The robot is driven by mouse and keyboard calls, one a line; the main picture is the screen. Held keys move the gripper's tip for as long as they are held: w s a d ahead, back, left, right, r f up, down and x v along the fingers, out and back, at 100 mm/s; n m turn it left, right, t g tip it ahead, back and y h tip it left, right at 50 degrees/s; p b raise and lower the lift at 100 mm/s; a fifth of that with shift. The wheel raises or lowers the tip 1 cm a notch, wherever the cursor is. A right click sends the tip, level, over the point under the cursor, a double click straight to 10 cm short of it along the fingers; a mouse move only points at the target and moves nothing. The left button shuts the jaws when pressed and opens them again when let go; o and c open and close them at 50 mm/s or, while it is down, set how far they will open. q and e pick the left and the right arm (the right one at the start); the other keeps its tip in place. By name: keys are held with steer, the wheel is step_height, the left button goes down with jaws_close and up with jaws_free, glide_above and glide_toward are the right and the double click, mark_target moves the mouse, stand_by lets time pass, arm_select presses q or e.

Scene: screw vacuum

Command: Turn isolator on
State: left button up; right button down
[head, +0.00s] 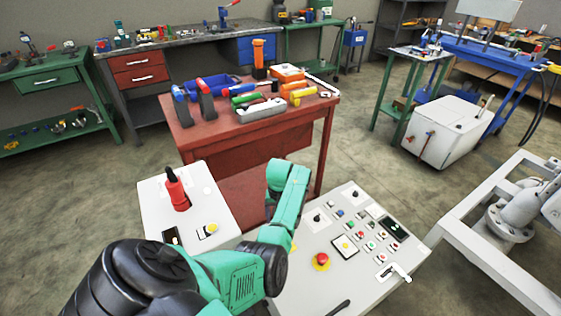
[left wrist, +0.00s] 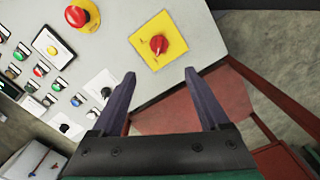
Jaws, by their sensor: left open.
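The isolator is a red rotary knob (left wrist: 158,45) on a square yellow plate (left wrist: 172,35), set on the grey panel in the left wrist view. My left gripper (left wrist: 160,73) is open and empty, its two dark fingers pointing toward the knob. The knob sits just beyond the fingertips, apart from them. In the head view my teal left arm covers the left part of the control panel (head: 345,215), hiding my gripper and most or all of the isolator. My right gripper is not in view.
A red emergency button (left wrist: 82,14) is near the isolator; it also shows in the head view (head: 321,260). Several small buttons and black knobs share the panel. A second grey console (head: 150,208) with a red handle (head: 177,192) is at left. A red tool table (head: 200,135) stands behind.

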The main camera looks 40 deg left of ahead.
arm_select(q)
steer(key=f+b, duration=0.1)
steer(key=f, duration=0.2)
steer(key=d+f+b, duration=0.1)
steer(key=f, duration=0.1)
steer(key=shift+s+f+b, duration=0.3)
steer(key=shift+f, duration=0.05)
step_height(320, 180, down, 8)
steer(key=b, duration=0.4)
steer(key=shift+w+a+r, duration=0.1)
steer(key=shift+a, duration=0.05)
steer(key=shift+f, duration=0.2)
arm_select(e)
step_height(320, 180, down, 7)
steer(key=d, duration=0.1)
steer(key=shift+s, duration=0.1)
